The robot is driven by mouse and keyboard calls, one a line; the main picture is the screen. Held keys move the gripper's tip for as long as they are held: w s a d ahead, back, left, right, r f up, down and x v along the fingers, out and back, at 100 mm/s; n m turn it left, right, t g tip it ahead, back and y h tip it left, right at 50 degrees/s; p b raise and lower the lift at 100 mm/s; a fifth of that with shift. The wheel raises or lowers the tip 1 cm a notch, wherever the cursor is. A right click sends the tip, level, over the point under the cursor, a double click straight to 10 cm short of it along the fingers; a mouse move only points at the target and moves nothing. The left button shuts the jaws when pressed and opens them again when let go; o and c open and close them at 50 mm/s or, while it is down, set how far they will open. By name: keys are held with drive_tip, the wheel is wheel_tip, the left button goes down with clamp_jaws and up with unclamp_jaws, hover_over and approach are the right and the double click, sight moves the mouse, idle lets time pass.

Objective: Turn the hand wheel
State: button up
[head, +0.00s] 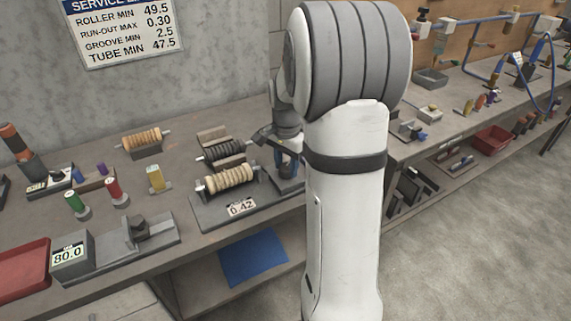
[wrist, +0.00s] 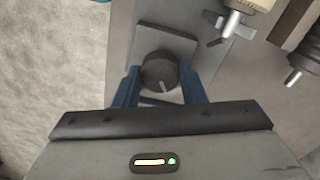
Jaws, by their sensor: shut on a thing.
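The hand wheel (wrist: 159,73) is a dark round knob with a pale mark on its face, in the wrist view. It sits on a grey block at the end of a fixture. My gripper (wrist: 160,86) has its two blue fingers on either side of the knob and is shut on it. In the head view my gripper (head: 287,160) is at the right end of the roller fixture (head: 213,212), partly behind my arm. The hand wheel is hidden there. A cream grooved roller (head: 230,180) lies in the fixture, whose display reads 0.42.
A dark roller (head: 223,151) and a tan roller (head: 141,139) rest behind on the bench. A second bench (head: 450,115) with tubing stands at the right.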

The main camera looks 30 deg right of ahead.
sight(286, 166)
drive_tip(key=m, duration=0.8)
drive_tip(key=shift+m, duration=0.3)
idle(0.3)
drive_tip(key=o, duration=1)
drive_tip(key=shift+r, duration=3.95)
